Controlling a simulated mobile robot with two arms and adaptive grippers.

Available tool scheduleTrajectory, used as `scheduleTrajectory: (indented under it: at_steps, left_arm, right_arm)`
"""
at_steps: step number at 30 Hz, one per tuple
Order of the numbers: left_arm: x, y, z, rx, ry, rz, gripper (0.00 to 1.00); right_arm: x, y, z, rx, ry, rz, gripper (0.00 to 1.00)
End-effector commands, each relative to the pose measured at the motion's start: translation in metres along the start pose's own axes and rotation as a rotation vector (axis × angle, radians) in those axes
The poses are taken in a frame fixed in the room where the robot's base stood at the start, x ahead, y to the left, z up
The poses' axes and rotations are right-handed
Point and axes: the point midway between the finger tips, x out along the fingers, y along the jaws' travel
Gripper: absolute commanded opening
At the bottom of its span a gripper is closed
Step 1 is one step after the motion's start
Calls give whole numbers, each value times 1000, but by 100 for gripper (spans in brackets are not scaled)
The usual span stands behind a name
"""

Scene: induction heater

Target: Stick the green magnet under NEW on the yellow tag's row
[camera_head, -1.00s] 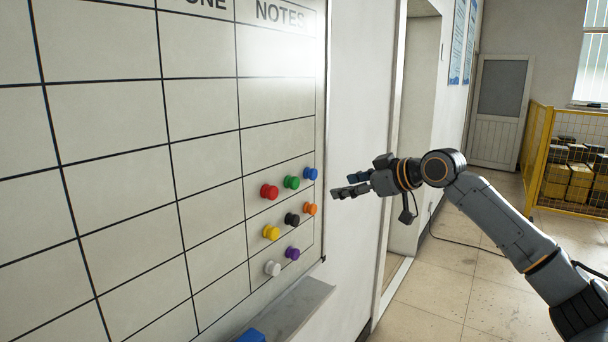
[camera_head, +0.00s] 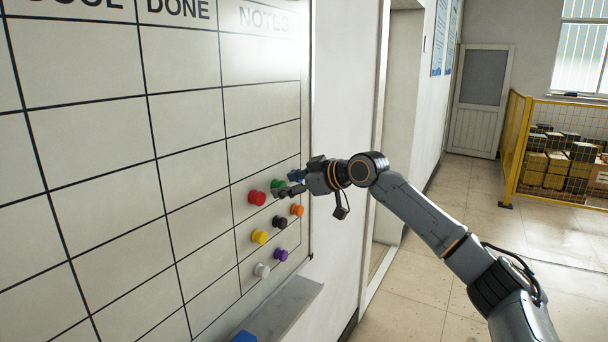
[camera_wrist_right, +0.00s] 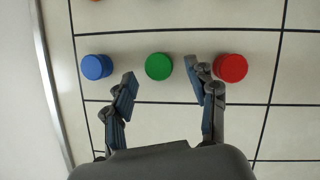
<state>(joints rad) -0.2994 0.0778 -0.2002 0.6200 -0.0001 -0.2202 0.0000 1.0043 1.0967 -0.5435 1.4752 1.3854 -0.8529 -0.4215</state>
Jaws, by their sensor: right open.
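The green magnet (camera_head: 278,184) sits on the whiteboard (camera_head: 185,150), under the NOTES column; it also shows in the right wrist view (camera_wrist_right: 159,66). My right gripper (camera_head: 286,187) is at the board by the green magnet. In the right wrist view my right gripper (camera_wrist_right: 162,82) is open, its fingertips on either side of the green magnet with gaps, holding nothing. The NEW heading and the yellow tag are not in view. My left gripper is not in view.
The red magnet (camera_wrist_right: 231,67) is close beside one fingertip and the blue magnet (camera_wrist_right: 97,66) lies beyond the other. Black (camera_head: 280,222), orange (camera_head: 297,210), yellow (camera_head: 259,236), purple (camera_head: 281,255) and white (camera_head: 262,270) magnets sit below. A ledge (camera_head: 285,308) runs under the board.

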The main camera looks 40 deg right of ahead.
Motion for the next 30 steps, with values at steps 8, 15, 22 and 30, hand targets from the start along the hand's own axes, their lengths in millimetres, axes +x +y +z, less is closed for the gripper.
scheduleTrajectory:
  at_steps: [8,15,22,30]
  left_arm:
    - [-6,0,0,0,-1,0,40]
    - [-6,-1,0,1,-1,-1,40]
    - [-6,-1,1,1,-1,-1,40]
    - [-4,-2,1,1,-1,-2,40]
  right_arm:
    - [17,0,0,0,1,0,57]
    - [17,0,0,0,0,1,55]
    - [17,0,0,0,0,1,8]
    - [15,0,2,0,0,1,0]
